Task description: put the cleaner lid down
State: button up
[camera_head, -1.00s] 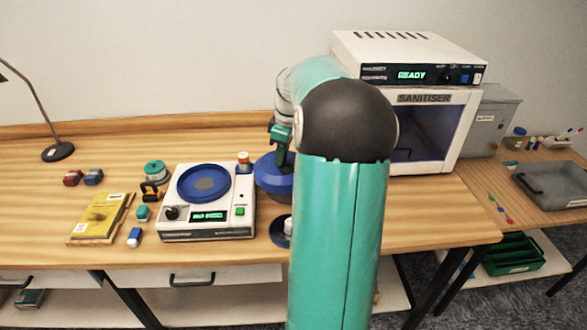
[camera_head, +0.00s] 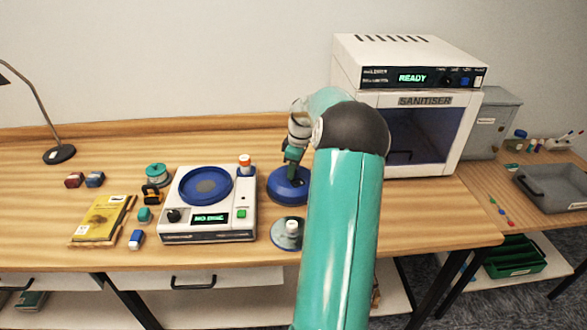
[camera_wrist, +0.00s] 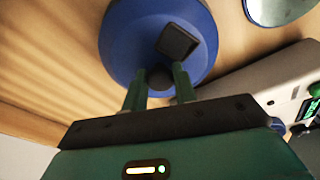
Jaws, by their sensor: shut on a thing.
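The cleaner lid (camera_head: 291,190) is a round blue cover to the right of the white cleaner (camera_head: 209,224). My gripper (camera_head: 291,168) is above the lid, with its green fingers shut on the lid's dark knob. In the wrist view, the lid (camera_wrist: 125,45) lies beyond my gripper (camera_wrist: 158,80), with the round knob between the fingertips. A dark square piece shows on the lid's face. The lid looks level and at or very near the tabletop; I cannot tell whether it touches. The cleaner's round blue well is uncovered, and its display reads NO DISC.
A silver disc with a white knob (camera_head: 288,234) is just in front of the lid. An orange-capped bottle (camera_head: 245,163) stands behind the cleaner's right corner. The sanitiser (camera_head: 418,120) is at the right. Bare table (camera_head: 250,140) shows behind the lid.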

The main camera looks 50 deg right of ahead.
aim_at(299, 177)
jog(key=shift+f, duration=0.1)
jog(key=o, duration=1)
jog(key=shift+o, duration=0.2)
notch_tip(299, 177, up, 12)
jog(key=s, duration=0.1)
jog(key=shift+s+d, duration=0.25)
jog(key=shift+s, duration=0.1)
